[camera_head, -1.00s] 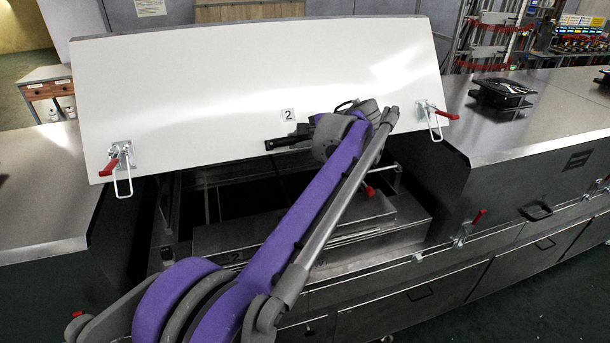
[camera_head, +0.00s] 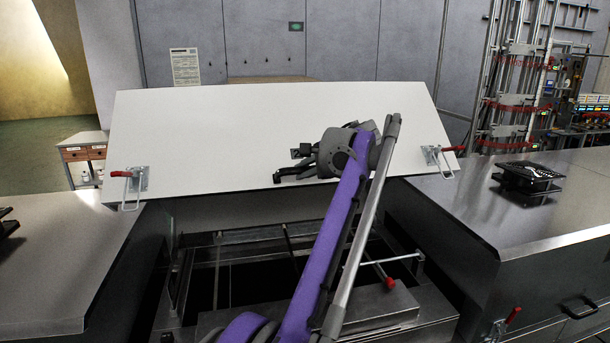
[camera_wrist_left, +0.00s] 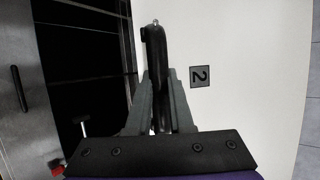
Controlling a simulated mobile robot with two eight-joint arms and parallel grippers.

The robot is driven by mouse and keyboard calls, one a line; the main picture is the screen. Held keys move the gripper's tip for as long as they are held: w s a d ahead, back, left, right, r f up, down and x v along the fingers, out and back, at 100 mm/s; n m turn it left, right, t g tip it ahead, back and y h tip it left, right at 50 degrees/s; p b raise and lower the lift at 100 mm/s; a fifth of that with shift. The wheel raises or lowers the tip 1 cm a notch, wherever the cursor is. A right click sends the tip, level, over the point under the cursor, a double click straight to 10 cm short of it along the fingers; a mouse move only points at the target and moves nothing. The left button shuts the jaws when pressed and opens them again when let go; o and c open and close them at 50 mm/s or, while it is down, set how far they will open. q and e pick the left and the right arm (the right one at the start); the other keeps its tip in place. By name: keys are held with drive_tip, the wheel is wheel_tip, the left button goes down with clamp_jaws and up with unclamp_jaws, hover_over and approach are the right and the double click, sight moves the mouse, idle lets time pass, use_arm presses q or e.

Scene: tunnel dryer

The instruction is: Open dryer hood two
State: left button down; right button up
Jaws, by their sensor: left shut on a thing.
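Dryer hood two (camera_head: 220,135) is a wide white panel, raised and tilted back over a dark opening in the metal housing. The wrist view shows its white face (camera_wrist_left: 250,110) with a "2" label (camera_wrist_left: 200,76) beside the fingers. A dark bar handle (camera_wrist_left: 155,45) stands out from the hood. My left gripper (camera_head: 296,170) is at the hood's face, its fingers (camera_wrist_left: 157,95) shut on the handle. The gripper hides part of the handle in the head view. My right gripper is not in view.
Red-handled latches (camera_head: 128,184) and (camera_head: 437,157) sit at the hood's lower corners. Flat metal housing tops lie left (camera_head: 45,260) and right (camera_head: 490,215), with a black fan unit (camera_head: 528,176) on the right one. A grey wall (camera_head: 350,40) stands behind.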

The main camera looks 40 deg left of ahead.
use_arm(q)
drive_tip(key=c, duration=0.8)
unclamp_jaws()
drive_tip(key=shift+f, duration=0.1)
drive_tip(key=shift+d, duration=0.1)
drive_tip(key=v, duration=1)
drive_tip(key=shift+d, duration=0.2)
drive_tip(key=shift+d+r, duration=0.1)
drive_tip(key=shift+r, duration=0.15)
